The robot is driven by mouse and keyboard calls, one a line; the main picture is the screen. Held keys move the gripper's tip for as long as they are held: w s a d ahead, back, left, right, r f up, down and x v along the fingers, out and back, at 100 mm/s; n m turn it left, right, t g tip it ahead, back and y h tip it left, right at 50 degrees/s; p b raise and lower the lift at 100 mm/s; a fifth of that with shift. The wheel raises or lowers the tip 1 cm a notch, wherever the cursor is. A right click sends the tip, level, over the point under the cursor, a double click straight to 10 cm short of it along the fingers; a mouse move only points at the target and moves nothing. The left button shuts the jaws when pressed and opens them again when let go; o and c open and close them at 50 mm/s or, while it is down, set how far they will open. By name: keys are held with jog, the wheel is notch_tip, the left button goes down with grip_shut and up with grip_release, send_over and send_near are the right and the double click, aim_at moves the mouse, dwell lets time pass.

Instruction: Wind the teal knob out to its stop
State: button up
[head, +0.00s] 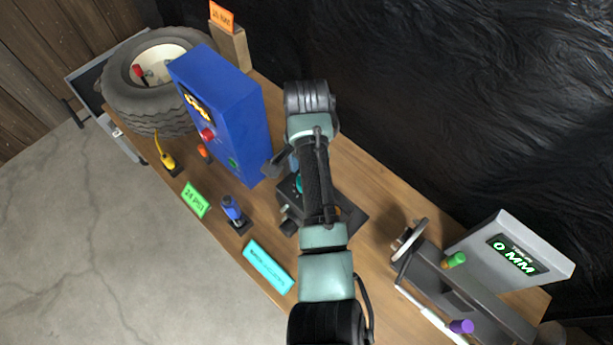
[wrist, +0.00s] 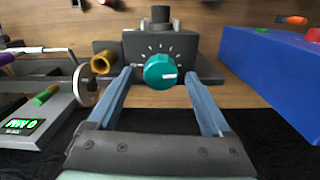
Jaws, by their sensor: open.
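The teal knob (wrist: 160,72) is round with a white pointer mark, on the front of a dark box (wrist: 190,48) with tick marks around the knob. In the wrist view my gripper (wrist: 158,80) is open, with one blue-grey finger on each side of the knob. I cannot tell whether the fingertips touch it; gaps show on both sides. In the head view a sliver of the teal knob (head: 299,184) shows beside my arm, which hides most of the box. My gripper (head: 283,164) shows only partly there.
A blue cabinet (head: 232,120) with buttons stands close to the box. A brass-coloured cylinder (wrist: 104,61) sticks out beside the knob. A vise-like device with a handwheel (head: 409,241) stands right, by a display reading 0 MM (head: 515,254). A tyre (head: 150,85) is far left.

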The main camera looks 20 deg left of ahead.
jog(key=shift+f, duration=1.2)
grip_shut()
